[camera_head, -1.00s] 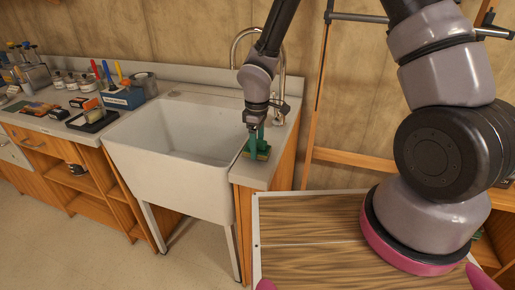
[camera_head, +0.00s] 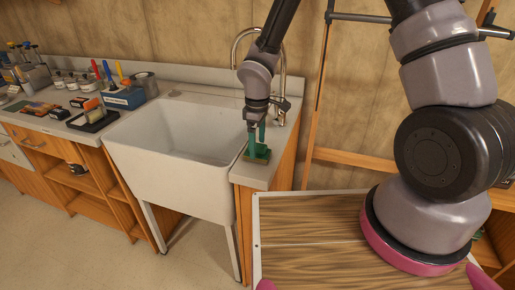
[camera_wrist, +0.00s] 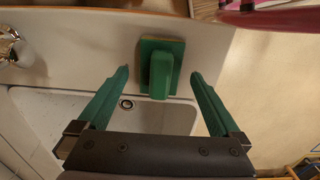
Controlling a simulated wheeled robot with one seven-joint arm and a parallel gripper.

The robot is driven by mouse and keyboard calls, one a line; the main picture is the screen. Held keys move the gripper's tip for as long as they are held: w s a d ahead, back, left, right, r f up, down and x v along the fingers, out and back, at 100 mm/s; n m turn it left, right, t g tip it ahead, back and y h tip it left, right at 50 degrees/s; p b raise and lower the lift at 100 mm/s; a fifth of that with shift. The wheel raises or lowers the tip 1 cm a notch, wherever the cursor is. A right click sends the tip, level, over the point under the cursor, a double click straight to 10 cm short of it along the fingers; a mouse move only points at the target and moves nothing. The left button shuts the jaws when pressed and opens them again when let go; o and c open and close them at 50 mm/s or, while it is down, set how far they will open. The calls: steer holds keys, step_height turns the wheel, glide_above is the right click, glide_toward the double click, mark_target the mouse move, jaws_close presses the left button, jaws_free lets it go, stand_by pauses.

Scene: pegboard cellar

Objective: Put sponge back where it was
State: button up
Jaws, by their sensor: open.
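The sponge (camera_head: 259,158) lies on the narrow counter strip at the right of the sink. In the wrist view the sponge (camera_wrist: 174,50) has a green top, a thin tan edge and a raised green block on it. My gripper (camera_head: 257,146) is over the sponge, pointing down, and partly hides it in the head view. In the wrist view my gripper (camera_wrist: 160,73) has its two green fingers spread wide, one on each side of the sponge, with a gap at both sides. Neither finger visibly touches it.
The white sink (camera_head: 170,165) opens directly left of the strip, its drain (camera_wrist: 126,103) showing in the wrist view. The faucet (camera_head: 282,95) stands behind. A black tray (camera_head: 95,122) and a blue pen box (camera_head: 123,98) stand on the left counter. A wood-grained board (camera_head: 310,240) is in front.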

mark_target(257, 144)
step_height(257, 144, up, 10)
steer(key=s+d+r+m+t, duration=0.1)
steer(key=d+r+m+t, duration=0.2)
steer(key=d+r+m, duration=1)
steer(key=s+d+r+m+t+y, duration=0.1)
steer(key=s+d+r+m+t, duration=0.1)
steer(key=s+d+r, duration=0.3)
steer(key=s+d+r+m+t+y, duration=0.1)
steer(key=s+d+r, duration=0.4)
steer(key=r, duration=0.5)
steer(key=shift+s+r+m+t, duration=0.3)
steer(key=shift+s+m+t, duration=0.35)
steer(key=shift+m, duration=0.45)
